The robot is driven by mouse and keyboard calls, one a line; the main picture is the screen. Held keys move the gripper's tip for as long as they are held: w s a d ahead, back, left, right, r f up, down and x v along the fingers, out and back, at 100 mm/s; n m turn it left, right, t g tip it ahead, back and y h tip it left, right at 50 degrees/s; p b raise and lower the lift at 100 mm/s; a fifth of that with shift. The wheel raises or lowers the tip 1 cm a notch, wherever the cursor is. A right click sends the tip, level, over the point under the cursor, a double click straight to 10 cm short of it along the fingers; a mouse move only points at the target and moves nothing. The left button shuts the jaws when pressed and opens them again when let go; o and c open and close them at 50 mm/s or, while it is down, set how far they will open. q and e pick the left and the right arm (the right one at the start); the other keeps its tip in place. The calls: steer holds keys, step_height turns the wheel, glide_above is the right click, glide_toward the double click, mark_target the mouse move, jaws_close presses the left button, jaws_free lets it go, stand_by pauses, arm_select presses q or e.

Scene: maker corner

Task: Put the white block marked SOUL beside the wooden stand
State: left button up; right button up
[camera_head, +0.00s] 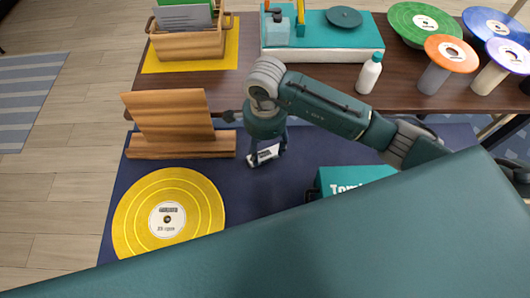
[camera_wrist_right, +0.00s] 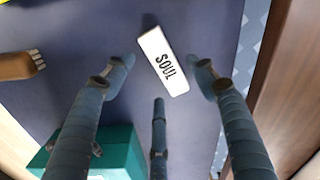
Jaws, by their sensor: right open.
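The white block marked SOUL (camera_head: 266,154) lies on the dark blue mat, right of the wooden stand (camera_head: 172,115). In the right wrist view, the SOUL block (camera_wrist_right: 162,62) lies tilted, its lettering clear. My right gripper (camera_head: 267,156) is over the block, with fingers spread. In the wrist view the right gripper (camera_wrist_right: 161,66) has its fingertips apart on either side of the block, with a gap visible on both sides. My left gripper is not in view.
A yellow record (camera_head: 190,222) lies in front of the stand. A teal box (camera_head: 350,179) is right of the block. A brush-like wooden item (camera_wrist_right: 18,66) shows in the wrist view. Behind, a table (camera_head: 330,88) holds a crate, a bottle and records.

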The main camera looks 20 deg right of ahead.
mark_target(265, 157)
step_height(265, 157, up, 8)
steer(key=b, duration=0.1)
steer(key=shift+r, duration=0.25)
stand_by(0.4)
